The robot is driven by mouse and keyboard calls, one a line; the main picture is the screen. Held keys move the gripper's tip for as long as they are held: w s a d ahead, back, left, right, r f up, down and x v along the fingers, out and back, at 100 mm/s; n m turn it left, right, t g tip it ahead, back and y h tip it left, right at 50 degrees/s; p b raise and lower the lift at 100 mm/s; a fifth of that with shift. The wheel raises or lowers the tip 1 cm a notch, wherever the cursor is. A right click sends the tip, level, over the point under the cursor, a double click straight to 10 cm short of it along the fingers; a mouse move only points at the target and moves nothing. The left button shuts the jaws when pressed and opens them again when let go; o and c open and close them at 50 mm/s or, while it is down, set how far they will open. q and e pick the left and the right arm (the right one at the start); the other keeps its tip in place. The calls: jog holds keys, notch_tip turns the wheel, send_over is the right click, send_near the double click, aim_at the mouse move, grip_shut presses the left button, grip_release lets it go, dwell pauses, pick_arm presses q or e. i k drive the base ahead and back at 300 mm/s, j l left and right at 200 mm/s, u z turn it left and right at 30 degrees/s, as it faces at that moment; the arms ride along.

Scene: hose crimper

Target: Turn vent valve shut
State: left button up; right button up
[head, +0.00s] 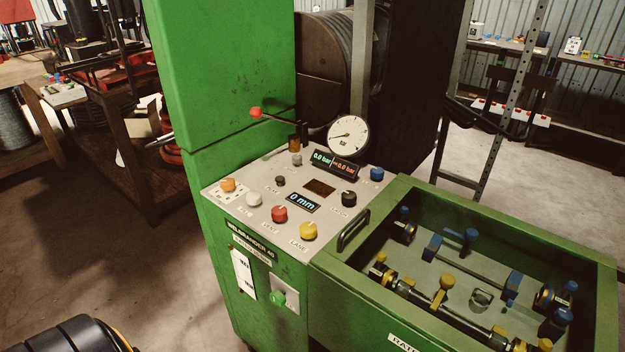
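A green crimper machine has a light grey control panel (225,192) with knobs in several colours. The panel carries an orange knob (228,185), a white knob (254,199), a red knob (279,214), a yellow knob (308,231) and a blue knob (376,174). A green knob (277,298) sits on a white plate on the front face. A lever with a red ball end (256,113) rises at the back left.
A round gauge (347,136) stands behind two small displays reading 0.0 bar. A green-rimmed tray (450,192) at right holds several blue and yellow fittings. A tall green cabinet (225,70) rises behind the panel. The floor (120,250) left of the machine is largely clear.

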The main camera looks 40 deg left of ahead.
aim_at(279, 213)
jog(key=u, duration=1.3)
jog(key=z, duration=0.2)
